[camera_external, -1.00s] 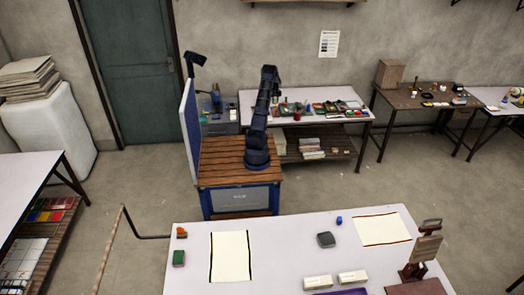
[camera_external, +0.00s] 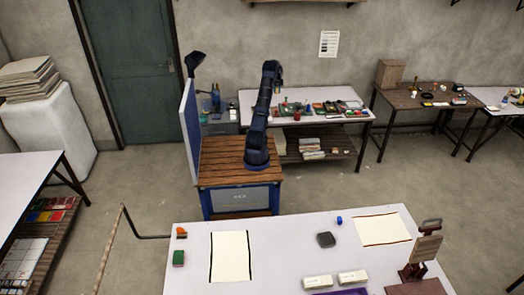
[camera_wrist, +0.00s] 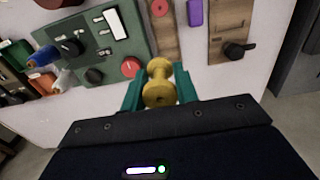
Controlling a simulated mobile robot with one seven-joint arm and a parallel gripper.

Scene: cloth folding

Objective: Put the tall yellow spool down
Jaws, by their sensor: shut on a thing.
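My gripper (camera_wrist: 160,92) is shut on a yellow spool (camera_wrist: 160,94), seen in the wrist view between its two teal fingers. The spool has wide ends and a narrower middle. It is held over or near a white table top (camera_wrist: 108,112); the gap below it cannot be judged. In the external view my arm reaches toward the white table (camera_external: 348,94) against the back wall. My gripper and the spool are too small or hidden to make out there.
In the wrist view a green panel (camera_wrist: 125,48) with knobs and a red button (camera_wrist: 131,67) lies just beyond the left finger. A wooden board with a black handle (camera_wrist: 238,50) and a purple block (camera_wrist: 195,13) lie to the right. Some white surface is bare.

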